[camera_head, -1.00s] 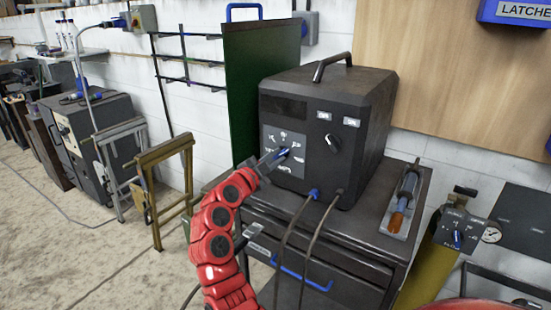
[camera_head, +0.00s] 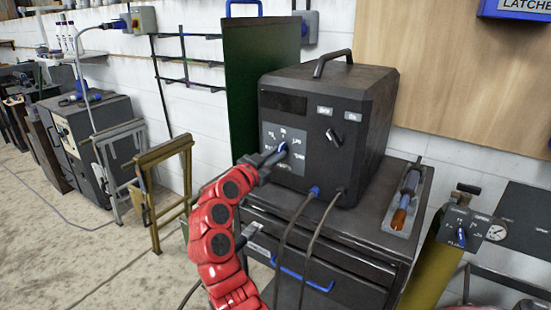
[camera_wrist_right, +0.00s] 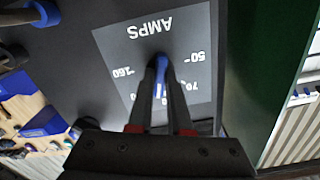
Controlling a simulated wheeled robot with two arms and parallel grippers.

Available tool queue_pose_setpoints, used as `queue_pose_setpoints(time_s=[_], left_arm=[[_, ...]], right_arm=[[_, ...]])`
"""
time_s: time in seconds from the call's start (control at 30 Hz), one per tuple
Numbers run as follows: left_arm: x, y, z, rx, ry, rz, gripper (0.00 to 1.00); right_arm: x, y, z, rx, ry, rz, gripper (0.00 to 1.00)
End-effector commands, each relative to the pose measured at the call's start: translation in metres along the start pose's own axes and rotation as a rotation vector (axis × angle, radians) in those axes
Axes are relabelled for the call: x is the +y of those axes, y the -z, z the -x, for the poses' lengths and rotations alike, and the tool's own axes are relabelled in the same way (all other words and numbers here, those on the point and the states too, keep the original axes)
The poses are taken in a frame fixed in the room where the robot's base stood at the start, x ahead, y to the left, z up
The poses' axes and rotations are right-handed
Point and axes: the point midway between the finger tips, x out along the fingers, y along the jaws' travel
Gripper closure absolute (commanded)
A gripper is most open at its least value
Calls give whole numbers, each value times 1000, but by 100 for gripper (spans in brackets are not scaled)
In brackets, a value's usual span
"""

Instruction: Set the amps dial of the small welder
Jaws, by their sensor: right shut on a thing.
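The small welder (camera_head: 345,95) is a dark box with a top handle, standing on a dark cart. Its amps dial has a blue knob (camera_head: 282,150) on a grey scale plate (camera_head: 270,133). My right gripper (camera_head: 276,156) reaches it from the lower left and is shut on the knob. In the right wrist view the blue knob (camera_wrist_right: 161,66) sits between the two dark fingers (camera_wrist_right: 159,85). The plate there reads AMPS upside down, with 50, 70 and 160 legible. The fingers hide part of the scale, so the exact setting cannot be read. My left gripper is not in view.
A second black knob (camera_head: 333,137) sits right of the dial. Two cables (camera_head: 312,215) hang from the welder's front over the cart (camera_head: 375,240). A green panel (camera_head: 252,85) stands close behind on the left. A gas cylinder (camera_head: 435,265) stands at right.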

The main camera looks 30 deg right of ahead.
Motion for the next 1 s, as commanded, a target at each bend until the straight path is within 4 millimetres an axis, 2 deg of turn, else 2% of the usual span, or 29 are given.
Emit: queue_pose_setpoints(time_s=[0.47, 1.0], left_arm=[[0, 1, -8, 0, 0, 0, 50], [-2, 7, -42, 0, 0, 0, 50]], right_arm=[[0, -1, 1, -4, -1, 456, 100], [0, 2, 1, -4, 0, 971, 100]])
